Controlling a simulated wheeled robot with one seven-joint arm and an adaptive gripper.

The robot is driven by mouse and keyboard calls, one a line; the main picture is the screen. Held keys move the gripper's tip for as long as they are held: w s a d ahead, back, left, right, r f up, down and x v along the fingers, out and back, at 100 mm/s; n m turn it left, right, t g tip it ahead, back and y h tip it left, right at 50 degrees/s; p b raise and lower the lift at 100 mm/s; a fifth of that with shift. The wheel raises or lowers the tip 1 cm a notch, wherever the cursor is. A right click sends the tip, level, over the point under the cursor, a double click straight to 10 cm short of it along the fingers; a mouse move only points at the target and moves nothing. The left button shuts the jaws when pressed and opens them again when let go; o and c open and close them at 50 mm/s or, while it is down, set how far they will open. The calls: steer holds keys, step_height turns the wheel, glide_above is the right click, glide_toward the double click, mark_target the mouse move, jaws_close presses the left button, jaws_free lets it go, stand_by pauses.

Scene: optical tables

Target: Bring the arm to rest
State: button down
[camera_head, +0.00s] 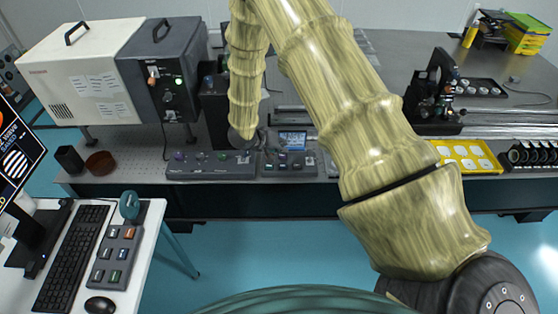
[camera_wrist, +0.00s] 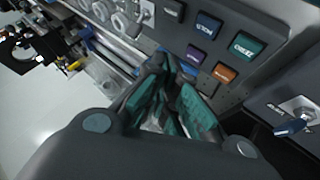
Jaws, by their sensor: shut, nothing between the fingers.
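My arm spans the head view from lower right to the top centre, and a second section hangs down over the optical table (camera_head: 135,178). My gripper shows in the wrist view (camera_wrist: 168,78). Its dark fingers with teal pads are shut and hold nothing. Just beyond the fingertips in that view is a grey button panel (camera_wrist: 228,22) with blue, teal, purple and orange buttons. I cannot tell whether the fingertips touch it. In the head view the gripper itself cannot be made out past the arm's lower end.
Control boxes (camera_head: 210,166) line the table's front edge. A white and grey instrument (camera_head: 85,72) stands left, and a yellow tray (camera_head: 466,157) lies right. A key switch (camera_wrist: 296,122) is right in the wrist view. A white desk (camera_head: 140,255) holds a keyboard (camera_head: 72,258). Blue floor is clear between.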

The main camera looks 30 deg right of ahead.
steer(key=s+a+f+n+b, duration=0.1)
steer(key=s+f, duration=0.1)
steer(key=f, duration=0.1)
steer(key=s+a+f+n+t+b, duration=0.1)
steer(key=s+f, duration=0.2)
steer(key=f, duration=0.1)
steer(key=s+a+f+y+b, duration=0.1)
steer(key=s+f, duration=0.2)
steer(key=shift+a+f+n+t, duration=0.3)
steer(key=shift+f+n, duration=0.1)
steer(key=s+a+f+n+g+y+b, duration=0.1)
steer(key=s+a+f, duration=0.3)
steer(key=s, duration=0.6)
steer(key=s+a+f+n+g+y+b, duration=0.1)
steer(key=s+a+f+y+b, duration=0.3)
steer(key=s+a, duration=0.3)
steer(key=s+a+f+n+g+y+b, duration=0.1)
steer(key=s+a+f, duration=0.4)
steer(key=s, duration=1)
steer(key=shift+s+a+f+n+y+b, duration=0.25)
steer(key=shift+f+n+y+b, duration=0.15)
steer(key=shift+f+y+b, duration=0.5)
steer(key=shift+r, duration=0.2)
